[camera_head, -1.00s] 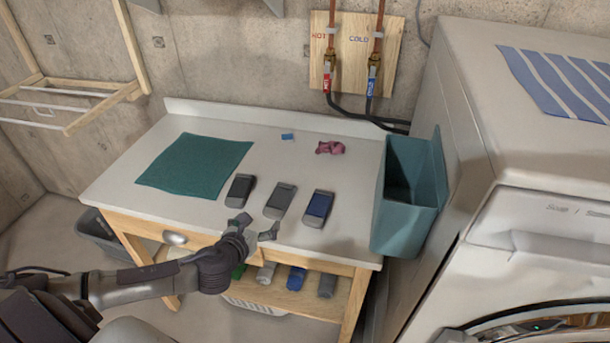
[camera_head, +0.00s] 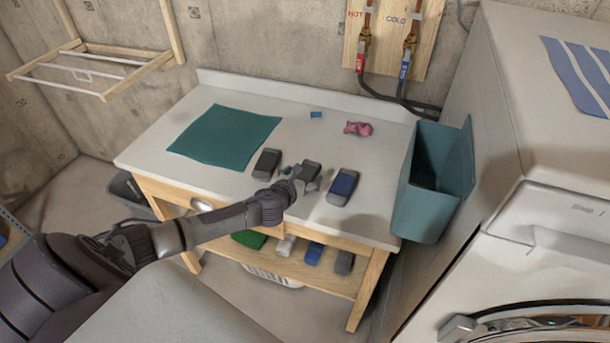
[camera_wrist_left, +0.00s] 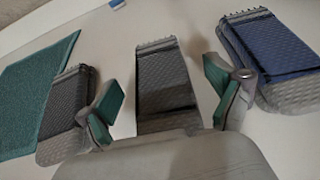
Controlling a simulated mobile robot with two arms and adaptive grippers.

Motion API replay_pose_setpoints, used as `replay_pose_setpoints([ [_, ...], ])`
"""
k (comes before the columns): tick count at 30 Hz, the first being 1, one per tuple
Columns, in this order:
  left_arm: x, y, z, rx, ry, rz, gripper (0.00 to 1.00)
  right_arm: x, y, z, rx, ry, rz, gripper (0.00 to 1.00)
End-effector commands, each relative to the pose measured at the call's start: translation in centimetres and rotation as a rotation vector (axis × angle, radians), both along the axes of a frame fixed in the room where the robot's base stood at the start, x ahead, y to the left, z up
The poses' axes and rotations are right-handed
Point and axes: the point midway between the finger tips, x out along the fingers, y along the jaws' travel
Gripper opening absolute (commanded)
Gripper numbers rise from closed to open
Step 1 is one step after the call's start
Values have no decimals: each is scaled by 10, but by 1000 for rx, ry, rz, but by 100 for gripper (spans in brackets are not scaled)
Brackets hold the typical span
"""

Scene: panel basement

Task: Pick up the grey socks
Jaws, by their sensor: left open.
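The grey socks (camera_head: 310,167), a folded ribbed pair, lie on the white worktop between a darker pair (camera_head: 267,161) and a blue pair (camera_head: 342,186). My left gripper (camera_head: 296,178) is open at the near end of the grey socks and partly hides them. In the left wrist view the grey socks (camera_wrist_left: 164,75) lie between the two spread green-padded fingers of the gripper (camera_wrist_left: 163,102). The dark socks (camera_wrist_left: 66,105) are close beside the left finger, and the blue socks (camera_wrist_left: 272,55) are close to the right one. My right gripper is not in view.
A teal cloth (camera_head: 225,137) lies left on the worktop (camera_head: 150,158). A pink crumpled item (camera_head: 358,128) and a small blue item (camera_head: 316,114) lie at the back. A teal bin (camera_head: 425,205) stands at the right end, beside the washing machine (camera_head: 540,130). A lower shelf holds several rolled items.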

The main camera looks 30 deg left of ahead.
Motion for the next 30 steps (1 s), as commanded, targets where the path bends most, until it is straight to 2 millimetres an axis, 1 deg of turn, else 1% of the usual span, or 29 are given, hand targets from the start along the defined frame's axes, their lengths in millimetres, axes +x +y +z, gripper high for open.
replay_pose_setpoints([
  [1, 6, 1, -3, -1, 0, 3, 92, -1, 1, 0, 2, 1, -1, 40],
  [4, 12, 2, -6, -2, 1, 2, 92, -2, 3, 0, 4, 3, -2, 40],
  [11, 14, 2, -7, 0, 1, 0, 92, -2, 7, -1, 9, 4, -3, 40],
  [12, 14, 2, -7, 0, 1, 0, 90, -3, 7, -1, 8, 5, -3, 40],
  [23, 13, 2, -7, 0, 1, 0, 30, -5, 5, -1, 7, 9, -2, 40],
  [24, 13, 2, -7, 0, 1, 0, 28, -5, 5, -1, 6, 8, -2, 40],
  [30, 13, 2, -6, 0, 1, 0, 28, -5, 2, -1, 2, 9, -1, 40],
])
